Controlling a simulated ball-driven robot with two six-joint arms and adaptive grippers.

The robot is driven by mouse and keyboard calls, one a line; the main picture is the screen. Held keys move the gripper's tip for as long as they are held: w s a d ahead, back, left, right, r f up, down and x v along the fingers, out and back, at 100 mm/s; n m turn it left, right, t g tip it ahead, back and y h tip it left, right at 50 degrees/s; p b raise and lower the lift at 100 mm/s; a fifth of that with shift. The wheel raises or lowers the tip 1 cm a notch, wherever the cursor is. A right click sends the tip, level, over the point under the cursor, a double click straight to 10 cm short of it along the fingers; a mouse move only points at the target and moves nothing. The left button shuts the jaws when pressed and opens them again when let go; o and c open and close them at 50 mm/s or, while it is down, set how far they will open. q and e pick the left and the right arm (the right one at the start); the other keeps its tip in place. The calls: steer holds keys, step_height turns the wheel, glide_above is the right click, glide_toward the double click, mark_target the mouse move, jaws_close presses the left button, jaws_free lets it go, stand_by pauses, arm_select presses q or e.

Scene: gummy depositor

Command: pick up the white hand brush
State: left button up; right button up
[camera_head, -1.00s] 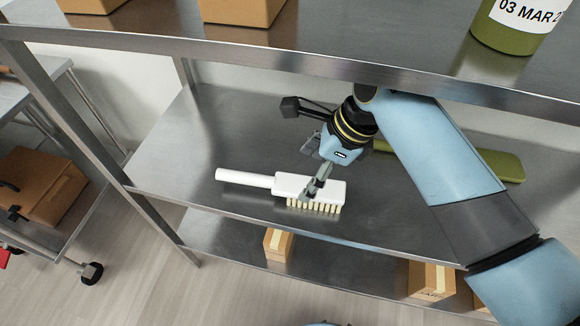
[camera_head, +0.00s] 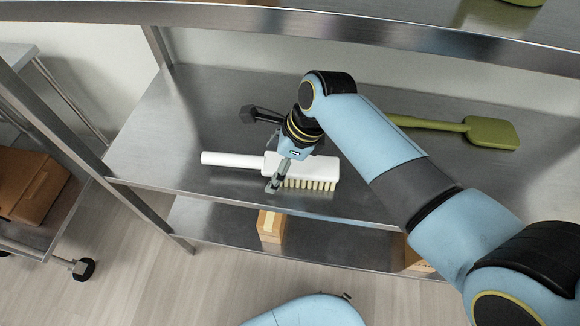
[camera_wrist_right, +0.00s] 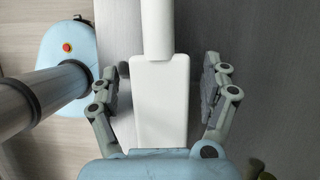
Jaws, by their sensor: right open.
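The white hand brush (camera_head: 235,161) lies on the metal shelf with its handle to the left and its pale bristles showing along the front edge of its head. My right gripper (camera_head: 275,172) is over the brush head, near where it meets the handle. In the right wrist view the brush (camera_wrist_right: 160,100) runs between the two fingers of the open right gripper (camera_wrist_right: 162,88), with a gap on each side. The far finger is partly hidden in the head view. My left gripper is not in view.
The brush lies near the front edge of the middle shelf (camera_head: 160,150). A green long-handled tool (camera_head: 490,132) lies behind my right arm. An upper shelf (camera_head: 330,30) runs above. Cardboard boxes (camera_head: 270,226) stand on the lower shelf. The shelf left of the handle is clear.

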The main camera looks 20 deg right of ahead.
mark_target(270, 161)
steer(key=shift+a+f, duration=0.1)
steer(key=shift+f, duration=0.15)
steer(key=c, duration=1.4)
steer(key=shift+r, duration=0.15)
steer(key=shift+r, duration=0.6)
step_height(270, 161, up, 2)
steer(key=shift+w+r+p, duration=0.1)
steer(key=shift+p, duration=0.35)
steer(key=s+d, duration=0.3)
steer(key=d, duration=0.2)
steer(key=s+d, duration=0.3)
steer(key=d, duration=0.2)
steer(key=s+d, duration=0.3)
steer(key=d, duration=0.2)
steer(key=shift+d, duration=0.3)
